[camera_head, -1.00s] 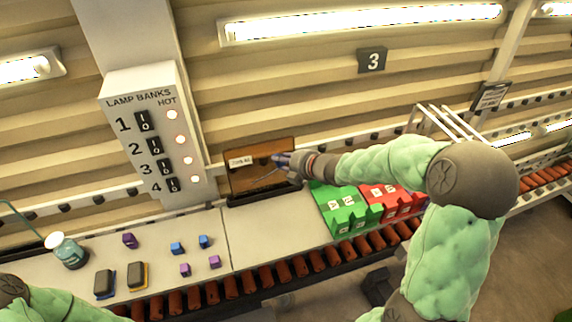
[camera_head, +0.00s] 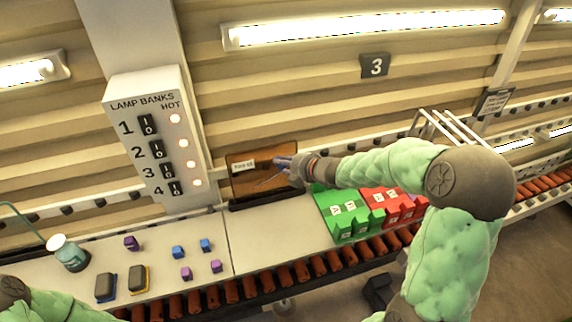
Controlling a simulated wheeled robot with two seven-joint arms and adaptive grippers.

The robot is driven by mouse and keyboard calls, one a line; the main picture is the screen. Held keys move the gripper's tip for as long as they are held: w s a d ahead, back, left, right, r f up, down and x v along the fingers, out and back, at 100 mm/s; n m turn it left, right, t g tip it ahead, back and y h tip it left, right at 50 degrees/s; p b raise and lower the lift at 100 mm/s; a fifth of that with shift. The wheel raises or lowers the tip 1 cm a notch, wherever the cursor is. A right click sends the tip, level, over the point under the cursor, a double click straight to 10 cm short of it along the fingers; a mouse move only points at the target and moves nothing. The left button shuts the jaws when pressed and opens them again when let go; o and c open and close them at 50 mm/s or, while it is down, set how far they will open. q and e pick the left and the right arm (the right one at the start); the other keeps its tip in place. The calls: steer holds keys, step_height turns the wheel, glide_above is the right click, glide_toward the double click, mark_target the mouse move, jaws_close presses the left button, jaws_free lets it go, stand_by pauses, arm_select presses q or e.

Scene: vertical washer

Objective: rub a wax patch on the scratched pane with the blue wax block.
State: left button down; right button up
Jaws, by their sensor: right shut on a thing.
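The brown pane (camera_head: 243,184) stands upright in a dark frame at the back of the conveyor bench, with a small white label (camera_head: 243,167) on it. My right gripper (camera_head: 284,162) is at the pane's right part, shut on a small blue block that is mostly hidden by the fingers. I cannot tell whether the block touches the pane. Thin dark lines show on the pane just below the gripper. Part of my left arm shows at the lower left, but its gripper is out of view.
Two blue blocks (camera_head: 178,252) and several purple blocks (camera_head: 131,243) lie on the bench, with two dark pads (camera_head: 138,279) and a bottle (camera_head: 71,255). Green bins (camera_head: 345,214) and red bins (camera_head: 390,202) stand below my right forearm. A lamp panel (camera_head: 152,140) rises left.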

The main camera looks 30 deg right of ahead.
steer(key=shift+w+d, duration=0.1)
steer(key=shift+w, duration=0.35)
steer(key=d+p, duration=0.1)
steer(key=d, duration=0.1)
steer(key=s+d+p, duration=0.1)
steer(key=d, duration=0.1)
steer(key=shift+p, duration=0.3)
steer(key=shift+w+a+b, duration=0.3)
steer(key=shift+a+b, duration=0.4)
steer(key=shift+a, duration=0.3)
steer(key=shift+w+a+b, duration=0.25)
steer(key=shift+a+b, duration=0.4)
steer(key=shift+a, duration=0.3)
